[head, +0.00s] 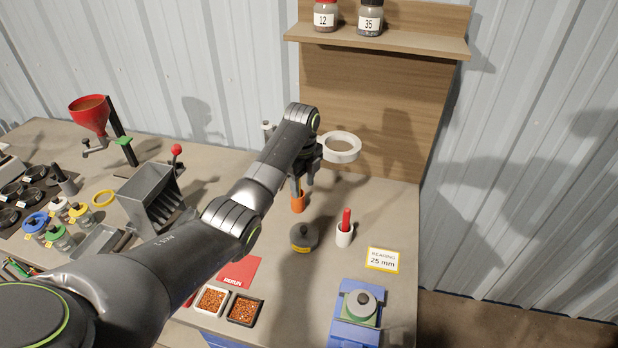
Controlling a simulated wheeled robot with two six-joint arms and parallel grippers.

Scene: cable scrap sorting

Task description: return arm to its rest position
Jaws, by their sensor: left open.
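My left arm reaches in from the lower left across the bench. My left gripper (303,183) points down near the backboard, with its fingers apart. An orange item (298,203) stands on the bench just below the fingertips; its top is partly hidden, and I cannot tell whether the fingers touch it. A white ring (341,158) sits behind and right of the gripper. My right gripper is not in view.
A dark lidded pot (303,238), a white cup with a red item (345,236) and a reading card (382,260) lie in front. A metal splitter box (151,196) and red funnel (90,116) stand left. A blue device (345,335) is at front right.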

